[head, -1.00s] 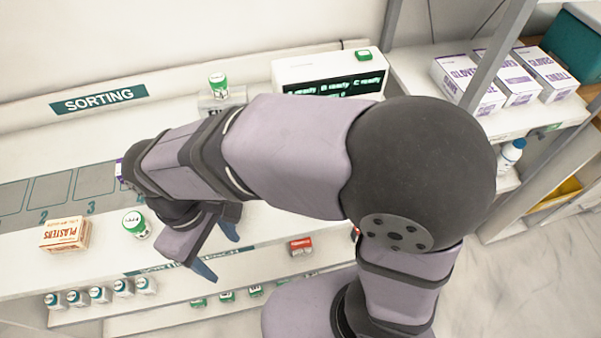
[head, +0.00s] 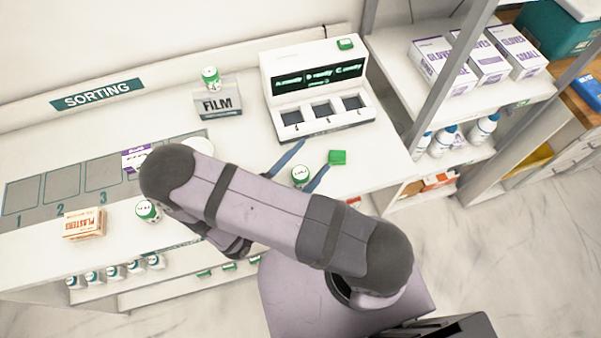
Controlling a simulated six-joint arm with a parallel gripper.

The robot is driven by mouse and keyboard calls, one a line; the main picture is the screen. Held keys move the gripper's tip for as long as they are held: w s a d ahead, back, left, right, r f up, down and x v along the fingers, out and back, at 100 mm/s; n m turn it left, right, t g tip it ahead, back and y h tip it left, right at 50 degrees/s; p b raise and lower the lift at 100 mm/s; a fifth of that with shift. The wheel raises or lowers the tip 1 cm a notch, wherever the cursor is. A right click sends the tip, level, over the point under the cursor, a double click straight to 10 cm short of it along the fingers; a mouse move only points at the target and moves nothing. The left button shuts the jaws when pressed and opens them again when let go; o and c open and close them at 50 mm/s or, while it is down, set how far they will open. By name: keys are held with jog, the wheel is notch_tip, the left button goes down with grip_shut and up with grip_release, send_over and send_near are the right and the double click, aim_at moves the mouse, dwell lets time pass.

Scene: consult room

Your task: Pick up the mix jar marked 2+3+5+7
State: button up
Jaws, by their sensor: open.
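White-lidded green jars stand at several places, and their marks are too small to read. One jar (head: 300,175) is on the counter between the blue fingers of my gripper (head: 316,154), close to the lower finger. I cannot tell whether it touches. My gripper is open, and its body is hidden behind my arm. Another jar (head: 148,211) stands left of my arm, beside the plasters box. A third jar (head: 210,78) stands on the FILM box. I cannot tell which is marked 2+3+5+7.
A white machine (head: 318,84) with a dark display and three wells stands behind. A plasters box (head: 84,224) and numbered grey mat (head: 61,183) are at left. Glove boxes (head: 475,60) fill the right shelf.

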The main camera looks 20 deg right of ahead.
aim_at(295, 179)
jog(key=a+f+n+y, duration=0.1)
jog(key=n, duration=0.1)
jog(key=s+a+f+n+t+y+b, duration=0.1)
jog(key=f+n, duration=0.1)
jog(key=n, duration=0.1)
jog(key=a+f+n+t+y+b, duration=0.1)
jog(key=f+n, duration=0.1)
jog(key=shift+s+a, duration=0.15)
jog(key=shift+a, duration=0.25)
jog(key=shift+s+a+f+n+t+b, duration=0.3)
jog(key=shift+a+n, duration=0.05)
jog(key=shift+n, duration=0.45)
jog(key=shift+x, duration=1.15)
jog(key=shift+w+d+f, duration=0.2)
jog(key=shift+w+d, duration=0.35)
jog(key=shift+d, duration=0.2)
jog(key=shift+w+d+f, duration=0.2)
jog(key=shift+w+d, duration=0.4)
jog(key=shift+d, duration=0.15)
jog(key=shift+w+d, duration=0.45)
jog(key=shift+w, duration=0.1)
jog(key=c, duration=1.1)
jog(key=shift+c, duration=0.2)
jog(key=shift+r, duration=0.1)
